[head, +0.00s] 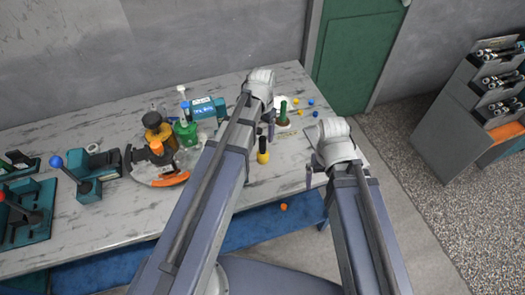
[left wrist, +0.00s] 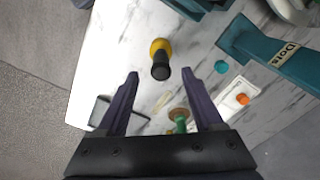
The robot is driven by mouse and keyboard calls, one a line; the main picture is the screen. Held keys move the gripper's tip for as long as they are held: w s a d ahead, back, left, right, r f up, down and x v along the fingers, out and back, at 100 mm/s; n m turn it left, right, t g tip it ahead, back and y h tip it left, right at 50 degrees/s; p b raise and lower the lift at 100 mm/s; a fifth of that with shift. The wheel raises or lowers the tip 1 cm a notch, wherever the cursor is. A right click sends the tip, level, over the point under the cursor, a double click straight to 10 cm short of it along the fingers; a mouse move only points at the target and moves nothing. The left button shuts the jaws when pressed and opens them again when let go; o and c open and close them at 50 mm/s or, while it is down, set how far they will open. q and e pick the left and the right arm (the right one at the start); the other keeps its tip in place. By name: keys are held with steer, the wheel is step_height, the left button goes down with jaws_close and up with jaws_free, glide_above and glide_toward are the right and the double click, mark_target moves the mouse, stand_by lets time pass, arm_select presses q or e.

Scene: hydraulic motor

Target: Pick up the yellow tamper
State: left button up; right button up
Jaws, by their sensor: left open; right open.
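The yellow tamper (head: 263,157) stands on the marble-topped table near its front edge, its black handle pointing up. In the left wrist view the tamper (left wrist: 160,48) lies just beyond the fingertips, roughly centred between them. My left gripper (left wrist: 160,75) is open and empty, its two fingers spread on either side of the line to the tamper. In the head view my left arm partly hides the area around it. My right gripper (head: 317,187) is open, pointing down by the table's right front edge, away from the tamper; its fingers are partly hidden.
A green-handled tool (head: 283,115) stands behind the tamper. Small blue and yellow pieces (head: 300,112) lie to its right. A teal device (head: 205,108), an orange-edged round stand (head: 160,170) and a blue-knobbed lever device (head: 88,180) are at left. A small orange piece (head: 284,207) lies below the table edge.

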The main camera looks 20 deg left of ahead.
mark_target(263, 144)
arm_select(q)
steer(key=shift+s+f+b, duration=0.15)
steer(key=shift+f+b, duration=0.35)
steer(key=shift+b, duration=0.1)
steer(key=shift+f+b, duration=0.7)
steer(key=shift+f, duration=0.05)
steer(key=shift+f, duration=0.1)
steer(key=f+b, duration=0.5)
steer(key=shift+w, duration=0.4)
jaws_close()
